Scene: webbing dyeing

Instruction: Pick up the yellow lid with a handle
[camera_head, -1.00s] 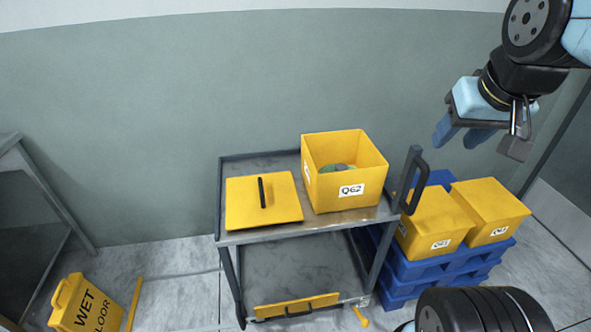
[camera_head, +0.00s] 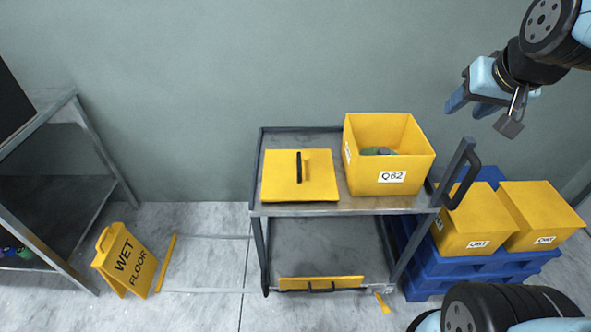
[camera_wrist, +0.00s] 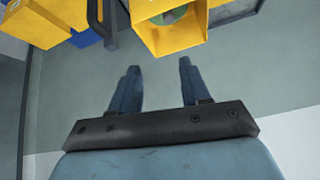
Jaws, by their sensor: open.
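The yellow lid (camera_head: 320,182) lies flat on the top shelf of a grey metal cart, left of an open yellow bin. Its black bar handle (camera_head: 299,168) stands up at the middle of the lid. My gripper (camera_head: 468,108) is raised at the upper right of the head view, well above and to the right of the lid and apart from it. In the wrist view, my gripper (camera_wrist: 157,80) has its two blue fingers spread with nothing between them. The lid cannot be made out in the wrist view.
The open yellow bin Q62 (camera_head: 420,178) holds round greenish things. The cart (camera_head: 300,209) has an upright handle (camera_head: 467,165) on its right. Another yellow panel (camera_head: 345,281) is low on the cart. Yellow bins (camera_head: 470,222) sit on blue pallets (camera_head: 440,270). A wet-floor sign (camera_head: 126,262) stands left.

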